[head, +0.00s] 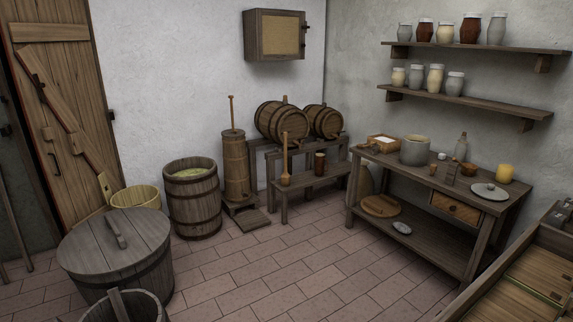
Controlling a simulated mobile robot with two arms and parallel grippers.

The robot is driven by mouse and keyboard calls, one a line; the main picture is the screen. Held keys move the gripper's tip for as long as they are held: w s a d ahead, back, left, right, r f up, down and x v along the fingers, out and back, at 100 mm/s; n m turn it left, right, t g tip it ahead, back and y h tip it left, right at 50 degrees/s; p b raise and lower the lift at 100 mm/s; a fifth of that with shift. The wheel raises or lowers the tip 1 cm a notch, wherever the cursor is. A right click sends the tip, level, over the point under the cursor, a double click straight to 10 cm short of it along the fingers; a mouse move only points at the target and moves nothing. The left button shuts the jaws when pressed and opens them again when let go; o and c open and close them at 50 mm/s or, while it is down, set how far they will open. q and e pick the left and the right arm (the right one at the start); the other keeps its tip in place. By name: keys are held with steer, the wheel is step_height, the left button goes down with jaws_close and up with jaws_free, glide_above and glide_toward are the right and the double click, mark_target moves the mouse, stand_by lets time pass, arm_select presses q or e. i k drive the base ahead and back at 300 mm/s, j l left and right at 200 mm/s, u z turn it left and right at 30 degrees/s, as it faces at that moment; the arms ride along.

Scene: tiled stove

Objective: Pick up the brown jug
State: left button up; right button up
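A small brown jug-like vessel (320,163) stands upright on the low front board of the barrel stand (310,183), below the right barrel. It is small in the picture, and I cannot make out a handle. Two dark red-brown jars also stand on the upper wall shelf, a left one (425,31) and a right one (470,28). Neither of my grippers shows in the head view.
Two barrels (281,120) lie on the stand, with a churn (235,165) and open tub (191,202) to its left. A worktable (440,255) stands right. A lidded tub (115,245) is front left. The tiled floor (270,265) between is clear.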

mark_target(320, 159)
steer(key=i, duration=0.65)
steer(key=i+j+z, duration=0.15)
steer(key=i, duration=0.5)
steer(key=i+j, duration=0.1)
steer(key=i, duration=0.5)
steer(key=i+j+z, duration=0.15)
steer(key=i, duration=0.5)
